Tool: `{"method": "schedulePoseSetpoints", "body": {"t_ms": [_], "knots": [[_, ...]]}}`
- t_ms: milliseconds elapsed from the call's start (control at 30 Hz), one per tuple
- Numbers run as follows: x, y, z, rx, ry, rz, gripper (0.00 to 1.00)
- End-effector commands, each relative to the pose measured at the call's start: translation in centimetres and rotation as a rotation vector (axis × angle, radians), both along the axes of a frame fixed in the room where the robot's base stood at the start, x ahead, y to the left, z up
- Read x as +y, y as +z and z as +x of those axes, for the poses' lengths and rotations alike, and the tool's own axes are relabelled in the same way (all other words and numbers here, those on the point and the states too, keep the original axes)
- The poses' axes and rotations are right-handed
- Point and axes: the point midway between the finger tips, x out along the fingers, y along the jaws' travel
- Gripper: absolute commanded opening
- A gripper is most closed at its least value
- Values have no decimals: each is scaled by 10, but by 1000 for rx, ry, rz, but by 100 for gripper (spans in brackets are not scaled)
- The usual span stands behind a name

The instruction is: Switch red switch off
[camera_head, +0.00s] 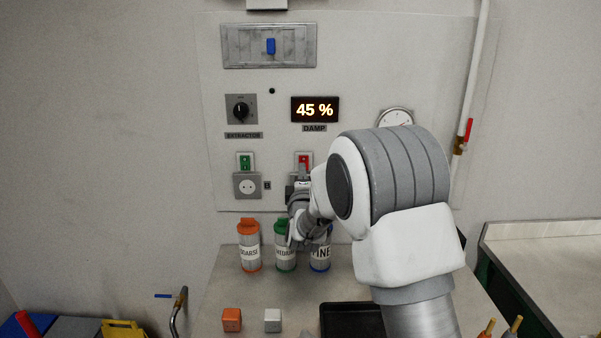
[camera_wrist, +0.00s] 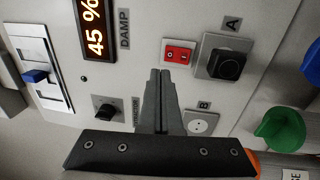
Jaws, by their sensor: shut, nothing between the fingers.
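The red switch (camera_head: 303,159) is on the wall panel below the DAMP display, partly covered by my gripper in the head view. In the wrist view the red rocker (camera_wrist: 179,53) shows clearly, with small white marks on it. My gripper (camera_wrist: 160,73) is shut and empty, its fingertips together, just beside the red switch in the picture. I cannot tell whether they touch the panel. In the head view my gripper (camera_head: 303,172) appears just below the switch, mostly hidden by my wrist.
A green switch (camera_head: 245,160) sits above a socket (camera_head: 247,186) to the left. A black plug (camera_wrist: 226,66) fills socket A beside the red switch. The extractor knob (camera_head: 240,110) and DAMP display (camera_head: 315,109) reading 45 % are above. Lidded canisters (camera_head: 249,251) stand below my gripper.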

Motion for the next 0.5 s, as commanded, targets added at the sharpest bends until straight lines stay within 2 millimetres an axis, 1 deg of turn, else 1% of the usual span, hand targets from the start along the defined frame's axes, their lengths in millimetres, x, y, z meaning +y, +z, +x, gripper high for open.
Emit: {"method": "schedulePoseSetpoints", "body": {"t_ms": [33, 200, 400, 500], "knots": [[1, 1, -10, 1, 2, 0, 0], [1, 4, -41, 1, 1, 1, 0], [0, 7, -65, 1, 1, 0, 0], [0, 8, -71, 1, 0, 0, 0]]}}
